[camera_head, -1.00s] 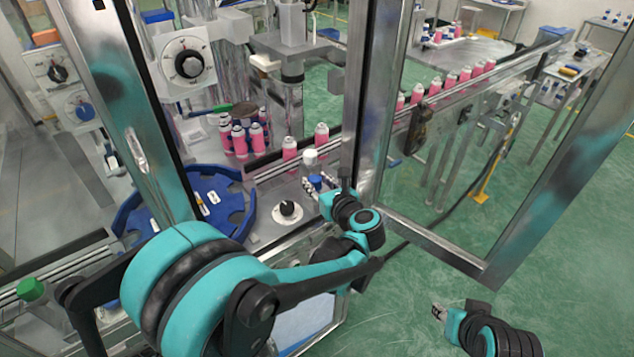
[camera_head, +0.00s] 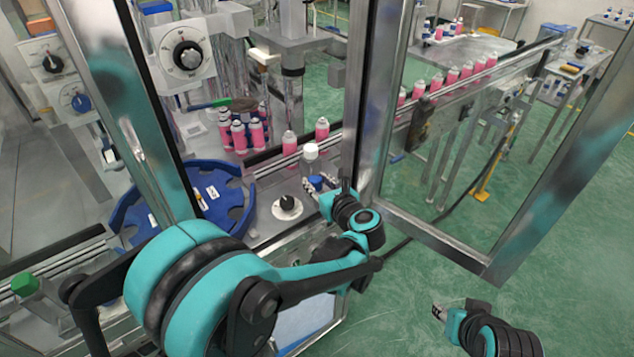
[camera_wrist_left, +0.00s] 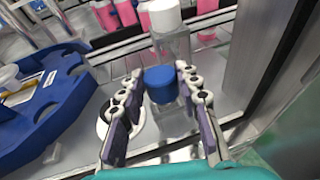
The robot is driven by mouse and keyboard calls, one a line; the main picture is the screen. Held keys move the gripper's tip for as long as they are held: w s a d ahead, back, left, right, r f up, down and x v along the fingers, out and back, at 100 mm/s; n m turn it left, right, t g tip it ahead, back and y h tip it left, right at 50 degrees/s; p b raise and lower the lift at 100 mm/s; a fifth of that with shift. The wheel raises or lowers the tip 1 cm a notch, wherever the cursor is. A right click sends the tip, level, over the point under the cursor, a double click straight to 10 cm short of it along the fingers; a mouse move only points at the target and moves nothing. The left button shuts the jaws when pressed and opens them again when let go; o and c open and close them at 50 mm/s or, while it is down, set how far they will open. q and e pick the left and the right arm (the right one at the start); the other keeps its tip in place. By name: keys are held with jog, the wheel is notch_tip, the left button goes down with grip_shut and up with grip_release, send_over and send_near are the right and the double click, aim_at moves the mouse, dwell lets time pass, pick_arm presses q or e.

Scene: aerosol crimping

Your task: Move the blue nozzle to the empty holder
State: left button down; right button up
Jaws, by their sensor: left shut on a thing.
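My left gripper (camera_head: 318,187) reaches in from the left over the machine's front ledge. It is shut on the blue nozzle (camera_wrist_left: 161,83), a short blue cylinder between the two fingers in the left wrist view; the nozzle (camera_head: 316,181) shows small in the head view. I cannot tell whether the nozzle touches the bottle. My right gripper (camera_head: 439,313) is at the lower right over the green floor, away from the machine; its fingers are too small to read. I cannot make out the empty holder.
A blue round tray (camera_head: 236,222) with small white pieces lies left of my left gripper. A black-and-white dial (camera_head: 287,206) is close beside it. Pink cans (camera_head: 290,143) stand on the conveyor behind. A metal frame post (camera_head: 372,110) rises close to the right.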

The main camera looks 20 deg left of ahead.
pick_arm(q)
jog(key=shift+f+b, duration=0.3)
jog(key=shift+f, duration=0.15)
jog(key=c, duration=1)
grip_release()
jog(key=v, duration=1.2)
